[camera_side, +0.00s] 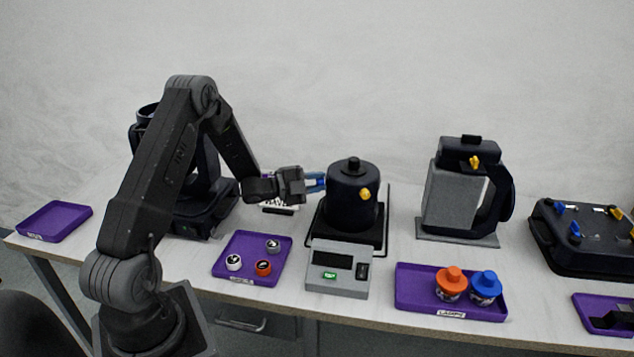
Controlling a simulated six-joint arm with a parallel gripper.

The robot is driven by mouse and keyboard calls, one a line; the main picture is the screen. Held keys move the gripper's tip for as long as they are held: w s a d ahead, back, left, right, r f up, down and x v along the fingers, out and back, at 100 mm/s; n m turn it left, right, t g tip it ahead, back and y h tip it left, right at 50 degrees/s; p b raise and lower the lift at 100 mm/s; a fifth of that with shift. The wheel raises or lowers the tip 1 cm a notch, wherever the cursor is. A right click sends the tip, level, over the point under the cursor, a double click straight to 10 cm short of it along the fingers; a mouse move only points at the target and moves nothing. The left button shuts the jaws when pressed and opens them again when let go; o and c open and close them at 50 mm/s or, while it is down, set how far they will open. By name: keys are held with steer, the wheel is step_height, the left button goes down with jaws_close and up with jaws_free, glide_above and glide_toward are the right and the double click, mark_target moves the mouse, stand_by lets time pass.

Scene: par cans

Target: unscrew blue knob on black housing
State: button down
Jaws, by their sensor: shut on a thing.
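The black housing (350,212) is a round can with a lid and top cap, standing on a black base near the middle of the table. A yellow knob (364,194) sits on its front right side. My gripper (316,182) reaches in level from the left, at the housing's left side. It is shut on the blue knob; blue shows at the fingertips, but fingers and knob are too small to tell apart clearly. Where the knob meets the housing is hard to see.
A grey box with a display (334,268) stands in front of the housing. A purple tray (222,268) with small capped parts is at left front. Another purple tray (412,286) holds an orange and a blue lamp. A grey-black machine (450,200) and black case (575,240) stand right.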

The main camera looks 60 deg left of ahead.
steer(key=shift+w, duration=0.1)
steer(key=c, duration=1.1)
jaws_free()
steer(key=shift+o, duration=0.8)
steer(key=shift+d+f, duration=0.1)
steer(key=shift+f, duration=0.05)
